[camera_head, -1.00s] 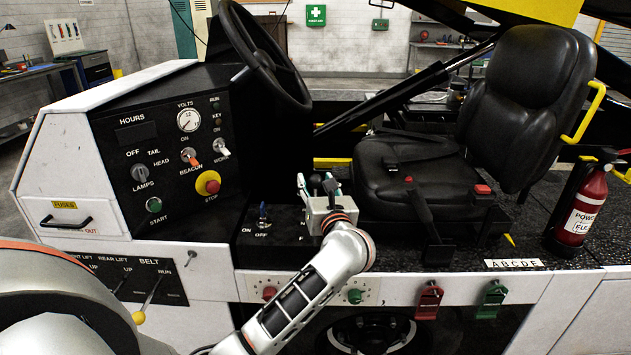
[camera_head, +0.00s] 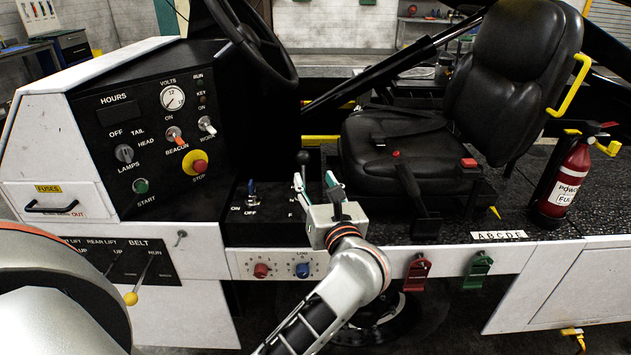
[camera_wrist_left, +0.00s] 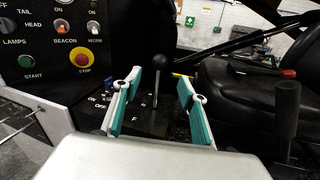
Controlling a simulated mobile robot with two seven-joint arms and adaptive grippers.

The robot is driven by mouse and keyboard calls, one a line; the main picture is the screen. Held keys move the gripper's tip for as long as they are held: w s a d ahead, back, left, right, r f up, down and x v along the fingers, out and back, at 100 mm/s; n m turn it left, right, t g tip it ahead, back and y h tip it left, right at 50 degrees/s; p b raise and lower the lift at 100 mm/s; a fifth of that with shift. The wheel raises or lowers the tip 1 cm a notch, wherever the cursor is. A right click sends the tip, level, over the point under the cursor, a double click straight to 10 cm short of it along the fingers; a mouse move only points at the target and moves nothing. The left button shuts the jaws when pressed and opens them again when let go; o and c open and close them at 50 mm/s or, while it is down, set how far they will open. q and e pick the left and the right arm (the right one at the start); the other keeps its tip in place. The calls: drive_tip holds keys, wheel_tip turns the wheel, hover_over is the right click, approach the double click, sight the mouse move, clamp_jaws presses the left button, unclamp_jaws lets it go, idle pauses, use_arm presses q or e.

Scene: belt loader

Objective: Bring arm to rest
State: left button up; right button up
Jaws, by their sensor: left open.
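My left gripper (camera_head: 316,183) is in front of the small black console beside the seat. Its two teal-lined fingers are spread apart, with nothing held between them. In the left wrist view the gripper (camera_wrist_left: 157,98) also stands open. A lever with a black ball knob (camera_wrist_left: 158,62) shows beyond and between the fingers, apart from them. In the head view the knob (camera_head: 303,157) shows just behind the fingertips. My left arm (camera_head: 345,280) reaches up from the bottom edge, in front of the lower white panel. My right gripper is not in view.
A control panel with a red stop button (camera_head: 199,167) stands at the left, below the steering wheel (camera_head: 238,35). The black seat (camera_head: 420,150) is at the right, near a fire extinguisher (camera_head: 567,185). Red (camera_head: 261,270) and blue (camera_head: 303,270) knobs are left of my arm.

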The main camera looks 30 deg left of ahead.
use_arm(q)
drive_tip(key=s+d+m+t+h, duration=0.25)
drive_tip(key=m+t, duration=0.25)
drive_tip(key=m, duration=0.4)
drive_tip(key=s+d+m+t+h, duration=0.1)
drive_tip(key=s+d+m+t, duration=0.2)
drive_tip(key=m, duration=0.7)
drive_tip(key=s+d+f+m+h, duration=0.2)
drive_tip(key=d+f+m+h, duration=0.6)
drive_tip(key=f+m+h, duration=0.65)
drive_tip(key=s+a+f+m+g+y, duration=0.1)
drive_tip(key=s+f+m+g, duration=0.4)
drive_tip(key=f, duration=0.7)
drive_tip(key=s+f+m+g+y, duration=0.1)
drive_tip(key=s+f+m+g, duration=0.4)
drive_tip(key=s+f+m, duration=0.5)
wheel_tip(320, 180, down, 2)
drive_tip(key=shift+a+f, duration=0.25)
drive_tip(key=shift+a, duration=0.1)
